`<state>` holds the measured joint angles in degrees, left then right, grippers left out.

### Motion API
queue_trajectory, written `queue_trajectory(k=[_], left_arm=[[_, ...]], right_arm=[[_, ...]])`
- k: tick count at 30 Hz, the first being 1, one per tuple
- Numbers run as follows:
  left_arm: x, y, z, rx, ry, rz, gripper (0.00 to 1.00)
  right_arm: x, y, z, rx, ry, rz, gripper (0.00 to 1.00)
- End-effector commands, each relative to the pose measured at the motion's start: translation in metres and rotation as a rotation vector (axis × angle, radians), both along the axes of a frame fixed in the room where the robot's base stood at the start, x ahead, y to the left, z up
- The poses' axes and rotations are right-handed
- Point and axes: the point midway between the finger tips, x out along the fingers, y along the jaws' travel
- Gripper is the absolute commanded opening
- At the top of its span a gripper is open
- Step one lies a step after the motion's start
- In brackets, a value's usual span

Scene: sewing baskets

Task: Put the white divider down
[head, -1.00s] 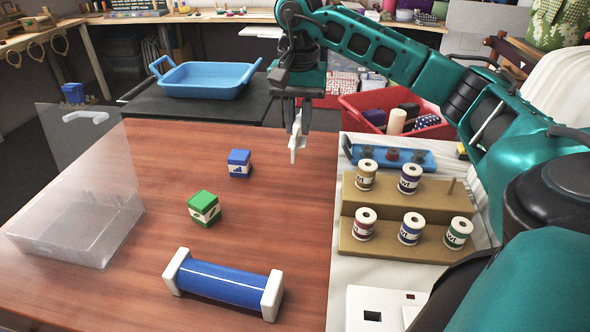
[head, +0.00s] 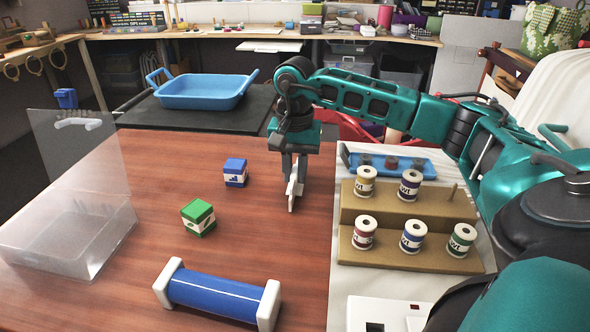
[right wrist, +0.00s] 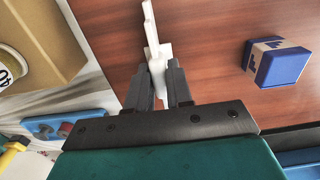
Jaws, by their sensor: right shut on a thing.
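The white divider (head: 292,192) is held upright between the fingers of my right gripper (head: 295,172), near the right edge of the wooden table (head: 130,297). In the right wrist view the divider (right wrist: 152,40) sticks out beyond the closed fingers of the right gripper (right wrist: 160,88). Its lower end is close to the tabletop; I cannot tell whether it touches. My left gripper is not in view.
A blue cube (head: 235,173) and a green cube (head: 198,216) stand left of the divider. A blue roll with white ends (head: 215,295) lies in front, a clear box (head: 60,245) at left. The spool rack (head: 400,262) stands right. Bare wood surrounds the divider.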

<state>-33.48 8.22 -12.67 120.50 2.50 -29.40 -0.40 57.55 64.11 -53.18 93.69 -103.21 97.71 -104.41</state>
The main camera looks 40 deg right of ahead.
Motion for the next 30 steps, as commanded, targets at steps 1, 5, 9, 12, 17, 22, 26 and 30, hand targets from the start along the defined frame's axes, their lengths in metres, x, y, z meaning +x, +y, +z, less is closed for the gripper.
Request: queue_trajectory(k=[1,5,9,12,17,22,26,30], left_arm=[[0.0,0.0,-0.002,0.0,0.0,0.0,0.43],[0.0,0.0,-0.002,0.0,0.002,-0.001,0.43],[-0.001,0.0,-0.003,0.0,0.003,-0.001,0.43],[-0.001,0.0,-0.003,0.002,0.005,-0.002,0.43],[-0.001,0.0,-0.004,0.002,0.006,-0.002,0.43],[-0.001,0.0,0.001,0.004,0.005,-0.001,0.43],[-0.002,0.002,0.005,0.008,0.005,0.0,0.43],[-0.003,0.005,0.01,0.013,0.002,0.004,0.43]], right_arm=[[0.0,0.0,-0.002,0.0,0.0,0.0,0.0],[0.0,0.0,-0.003,0.0,0.0,0.0,0.28],[0.0,0.0,-0.003,0.0,0.0,0.0,0.42],[0.0,0.0,-0.003,0.0,0.0,0.0,0.46],[0.0,0.0,-0.002,0.0,0.0,0.0,0.46],[0.001,0.0,0.011,0.0,-0.004,0.0,0.46],[0.001,0.0,0.037,0.001,-0.006,0.0,0.46],[0.001,0.001,0.069,0.001,-0.004,0.0,0.46]])
